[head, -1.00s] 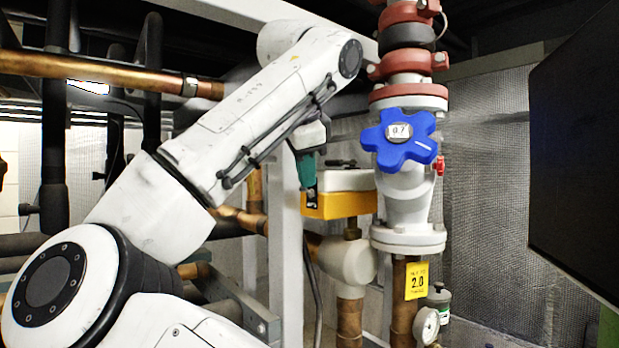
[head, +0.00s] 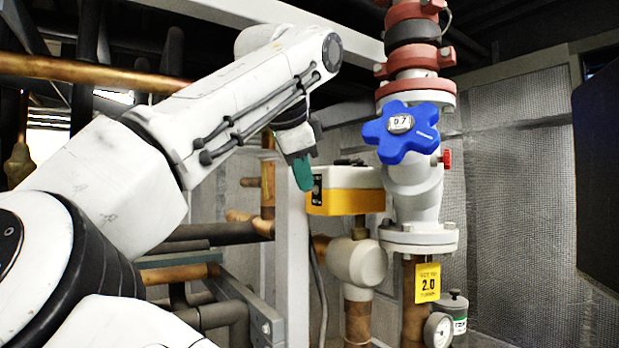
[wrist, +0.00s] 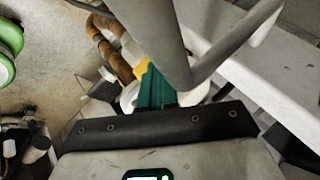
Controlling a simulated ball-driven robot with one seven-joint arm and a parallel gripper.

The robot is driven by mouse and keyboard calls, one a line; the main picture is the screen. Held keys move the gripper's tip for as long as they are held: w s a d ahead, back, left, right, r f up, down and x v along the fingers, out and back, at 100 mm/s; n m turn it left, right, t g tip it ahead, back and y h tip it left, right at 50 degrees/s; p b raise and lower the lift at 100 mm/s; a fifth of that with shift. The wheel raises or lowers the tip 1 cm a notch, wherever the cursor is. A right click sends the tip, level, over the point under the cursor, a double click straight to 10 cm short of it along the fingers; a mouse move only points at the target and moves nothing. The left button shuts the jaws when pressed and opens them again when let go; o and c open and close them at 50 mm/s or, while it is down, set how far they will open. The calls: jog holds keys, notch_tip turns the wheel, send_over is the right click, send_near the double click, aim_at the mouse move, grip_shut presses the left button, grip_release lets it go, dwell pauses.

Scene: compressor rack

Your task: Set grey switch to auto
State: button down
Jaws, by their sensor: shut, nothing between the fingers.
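A yellow and white actuator box (head: 350,200) sits on a valve in the middle of the head view. A dark panel (head: 316,188) is on its left end, with small marks too fine to read. I cannot make out a grey switch for certain; it may be on that panel, partly hidden. My gripper (head: 303,176), with green fingers, is shut and empty, pointing down just left of the box's left end. I cannot tell whether it touches. In the wrist view the green fingers (wrist: 153,90) are together, with a bit of yellow beside them.
A blue handwheel (head: 401,131) on a grey and red valve stands right of the box. A pale upright post (head: 291,240) is close behind the gripper. Copper pipes (head: 90,70) run at the left.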

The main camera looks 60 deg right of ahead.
jog(key=shift+s, duration=0.1)
dwell(0.7)
jog(key=shift+s+d+r, duration=0.3)
jog(key=shift+s+d, duration=0.1)
dwell(0.3)
